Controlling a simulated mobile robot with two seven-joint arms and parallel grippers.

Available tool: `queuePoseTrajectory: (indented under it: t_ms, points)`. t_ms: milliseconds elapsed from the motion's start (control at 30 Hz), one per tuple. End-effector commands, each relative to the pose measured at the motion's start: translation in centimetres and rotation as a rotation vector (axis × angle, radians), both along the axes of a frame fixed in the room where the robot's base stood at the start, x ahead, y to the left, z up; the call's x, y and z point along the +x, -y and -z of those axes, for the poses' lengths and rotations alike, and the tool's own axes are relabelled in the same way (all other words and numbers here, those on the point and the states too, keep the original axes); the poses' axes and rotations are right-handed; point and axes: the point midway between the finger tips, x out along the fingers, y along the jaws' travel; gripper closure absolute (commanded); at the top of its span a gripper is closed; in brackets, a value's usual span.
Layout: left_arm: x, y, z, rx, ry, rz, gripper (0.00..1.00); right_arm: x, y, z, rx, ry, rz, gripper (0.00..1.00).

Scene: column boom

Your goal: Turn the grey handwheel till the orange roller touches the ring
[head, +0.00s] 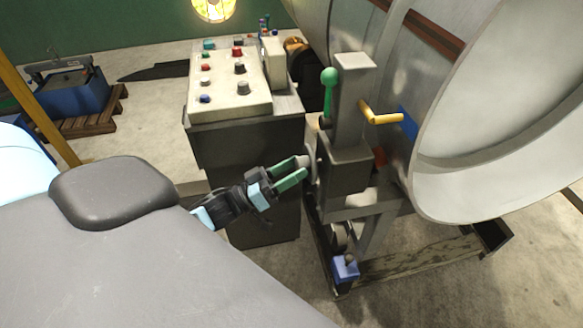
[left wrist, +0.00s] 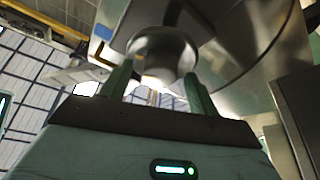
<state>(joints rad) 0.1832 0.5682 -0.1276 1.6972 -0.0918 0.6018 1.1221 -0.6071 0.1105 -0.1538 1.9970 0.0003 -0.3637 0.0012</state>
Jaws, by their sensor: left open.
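My left gripper (head: 303,168) has green fingers, open and pointing right at the side of the grey column. The grey handwheel (head: 313,178) shows only as a thin rounded edge at the fingertips. In the left wrist view a rounded grey metal part, apparently the handwheel (left wrist: 163,50), lies ahead between the open fingers (left wrist: 157,76); contact cannot be told. The large pale metal ring (head: 432,150) stands right of the column. A small orange-red patch (head: 380,157) behind the column may be the roller; its gap to the ring is hidden. My right gripper is not in view.
A control cabinet (head: 250,150) with coloured knobs stands left of the column. The column carries a green-knobbed lever (head: 328,90) and a yellow crank handle (head: 380,117). A blue block (head: 345,268) sits low at its foot. A blue machine (head: 72,95) rests on a pallet far left.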

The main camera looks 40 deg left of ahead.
Motion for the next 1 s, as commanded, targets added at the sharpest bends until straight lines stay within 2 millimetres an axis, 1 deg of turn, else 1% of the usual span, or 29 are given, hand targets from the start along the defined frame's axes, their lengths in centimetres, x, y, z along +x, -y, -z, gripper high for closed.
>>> queuePoseTrajectory:
  t_ms: [300, 367, 600, 667, 833, 1000]
  points:
    - [0.26, 0.2, -0.04, 0.0, -0.002, 0.0, 0.39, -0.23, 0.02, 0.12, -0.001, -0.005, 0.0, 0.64]
    - [0.25, 0.19, -0.04, 0.0, -0.002, 0.0, 0.46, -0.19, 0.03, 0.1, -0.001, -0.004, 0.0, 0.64]
    - [0.24, 0.19, -0.05, -0.001, 0.0, 0.0, 0.77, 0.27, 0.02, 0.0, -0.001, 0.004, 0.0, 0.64]
    - [0.24, 0.18, -0.06, -0.001, 0.0, 0.0, 0.84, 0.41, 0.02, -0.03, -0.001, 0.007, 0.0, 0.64]
    - [0.24, 0.17, -0.01, 0.006, 0.004, 0.001, 0.84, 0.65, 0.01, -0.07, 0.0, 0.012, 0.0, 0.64]
    - [0.25, 0.14, 0.09, 0.041, 0.034, 0.001, 0.84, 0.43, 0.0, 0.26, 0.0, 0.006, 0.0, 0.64]
